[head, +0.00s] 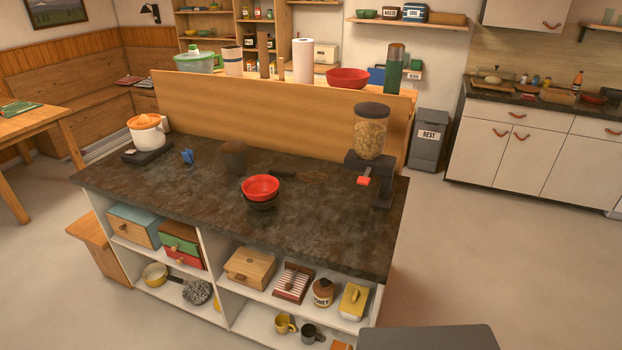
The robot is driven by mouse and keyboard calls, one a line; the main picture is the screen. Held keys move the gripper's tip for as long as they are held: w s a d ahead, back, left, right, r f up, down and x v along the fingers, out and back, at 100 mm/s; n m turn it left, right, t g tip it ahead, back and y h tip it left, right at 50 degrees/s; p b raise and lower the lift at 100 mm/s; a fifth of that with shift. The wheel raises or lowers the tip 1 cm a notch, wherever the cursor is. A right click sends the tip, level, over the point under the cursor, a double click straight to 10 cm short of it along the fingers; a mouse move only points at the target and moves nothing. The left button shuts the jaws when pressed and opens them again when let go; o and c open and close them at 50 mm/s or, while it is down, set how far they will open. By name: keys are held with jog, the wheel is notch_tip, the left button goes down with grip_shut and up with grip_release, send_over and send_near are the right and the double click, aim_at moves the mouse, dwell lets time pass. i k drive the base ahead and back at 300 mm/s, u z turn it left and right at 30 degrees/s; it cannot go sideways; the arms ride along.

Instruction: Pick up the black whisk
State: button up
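A dark, elongated thing (283,174) lies on the dark stone top of the island, just behind and right of the red bowl. It could be the black whisk, but it is small and blends into the dark top, so I cannot tell for sure. My gripper is not in view.
On the island top (240,238), the red bowl (261,186) sits on a dark bowl. A dispenser with a red lever (370,132) stands at the right, and a scale with an orange-lidded pot (147,132) at the left.

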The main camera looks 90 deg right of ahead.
aim_at(290, 174)
jog(key=z, duration=1.4)
jog(key=i, duration=0.7)
jog(key=z, duration=0.05)
